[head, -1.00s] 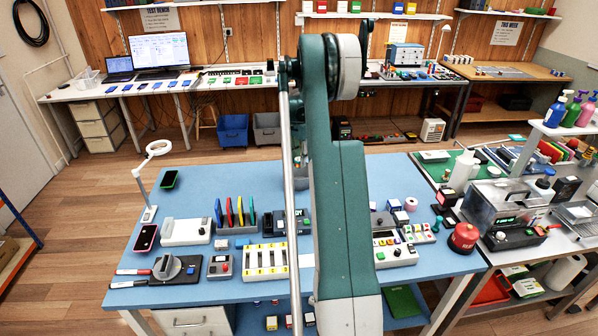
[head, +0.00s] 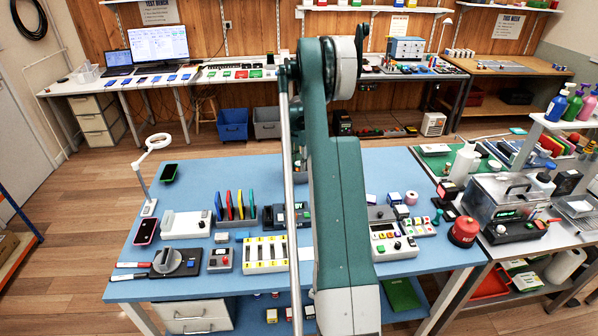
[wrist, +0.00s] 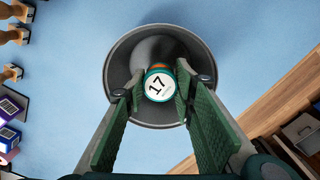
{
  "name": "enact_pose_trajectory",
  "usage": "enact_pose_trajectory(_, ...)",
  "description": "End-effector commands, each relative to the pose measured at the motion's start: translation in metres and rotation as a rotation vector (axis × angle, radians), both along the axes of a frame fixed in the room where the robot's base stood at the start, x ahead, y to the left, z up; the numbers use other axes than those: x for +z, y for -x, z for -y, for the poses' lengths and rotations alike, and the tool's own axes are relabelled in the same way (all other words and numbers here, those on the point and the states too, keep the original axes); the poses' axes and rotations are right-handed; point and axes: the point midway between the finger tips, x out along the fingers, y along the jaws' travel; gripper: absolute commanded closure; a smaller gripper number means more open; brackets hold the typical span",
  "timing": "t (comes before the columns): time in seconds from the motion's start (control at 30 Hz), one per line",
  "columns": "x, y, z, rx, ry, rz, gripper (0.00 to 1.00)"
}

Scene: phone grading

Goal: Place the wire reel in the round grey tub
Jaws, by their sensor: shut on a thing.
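The wire reel (wrist: 158,88) shows a white round end face marked 17, with orange and green around it. In the wrist view my gripper (wrist: 160,82) is shut on it, one green-padded finger on each side. The round grey tub (wrist: 121,62) is beyond the reel, its wide rim surrounding the reel in the picture. The reel is in line with the tub's opening; I cannot tell whether it is above the rim or inside.
The table edge and wooden floor are at lower right.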

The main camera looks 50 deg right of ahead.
Motion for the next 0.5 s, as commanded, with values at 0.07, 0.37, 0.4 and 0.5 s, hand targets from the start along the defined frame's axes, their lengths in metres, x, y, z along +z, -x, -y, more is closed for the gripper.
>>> enact_pose_trajectory(0.07,0.0,0.0,0.0,0.0,0.0,0.0,0.84)
enact_pose_trajectory(0.37,-0.018,0.0,0.0,0.0,0.0,0.0,0.84)
enact_pose_trajectory(0.4,-0.023,0.0,0.0,0.0,0.0,0.0,0.84)
enact_pose_trajectory(0.5,-0.033,0.0,0.0,0.0,0.0,0.0,0.84)
